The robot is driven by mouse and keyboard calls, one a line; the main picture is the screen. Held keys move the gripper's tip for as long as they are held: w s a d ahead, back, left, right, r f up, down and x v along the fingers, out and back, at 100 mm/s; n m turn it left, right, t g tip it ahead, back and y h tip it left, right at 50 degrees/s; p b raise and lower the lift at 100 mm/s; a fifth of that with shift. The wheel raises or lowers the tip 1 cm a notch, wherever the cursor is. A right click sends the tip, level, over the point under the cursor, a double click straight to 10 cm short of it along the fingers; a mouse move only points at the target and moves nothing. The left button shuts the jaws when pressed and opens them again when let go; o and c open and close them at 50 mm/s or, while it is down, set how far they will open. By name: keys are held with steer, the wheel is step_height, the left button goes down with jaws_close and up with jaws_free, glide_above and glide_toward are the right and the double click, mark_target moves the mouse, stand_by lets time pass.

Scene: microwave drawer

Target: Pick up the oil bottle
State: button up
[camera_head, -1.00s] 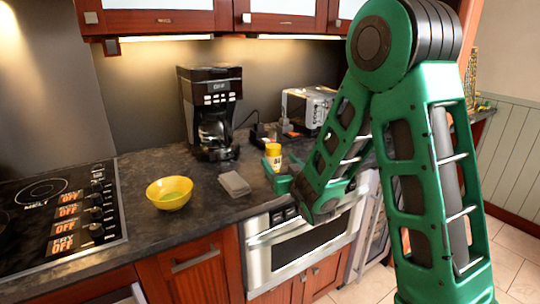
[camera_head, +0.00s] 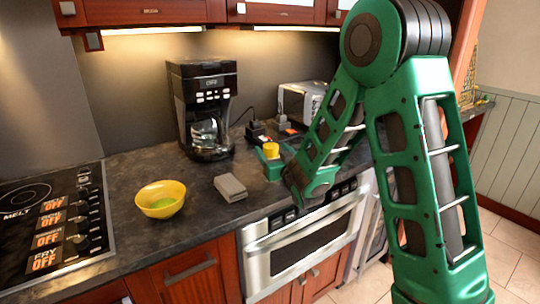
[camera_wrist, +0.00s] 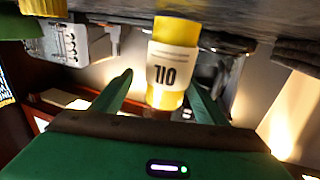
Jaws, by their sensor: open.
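The oil bottle is yellow with a pale label reading "OIL". In the head view only its yellow top (camera_head: 271,149) shows clearly above my gripper (camera_head: 271,166). In the wrist view the oil bottle (camera_wrist: 173,65) appears inverted, with its label facing the camera. My gripper (camera_wrist: 159,80) is open there, with one green finger on each side of the bottle. The right finger in that view looks close to the bottle; I cannot tell whether it touches. The bottle's lower part is hidden in the head view.
A grey box (camera_head: 230,188) and a yellow bowl (camera_head: 161,199) are on the dark counter (camera_head: 130,168) to the left. A black coffee maker (camera_head: 203,110) stands behind, a toaster (camera_head: 301,102) at the back right. The microwave drawer (camera_head: 300,243) is below the counter edge.

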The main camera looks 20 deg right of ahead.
steer(key=shift+a, duration=0.3)
steer(key=c, duration=1.3)
steer(key=shift+w, duration=0.1)
steer(key=shift+c, duration=0.2)
steer(key=shift+r, duration=0.1)
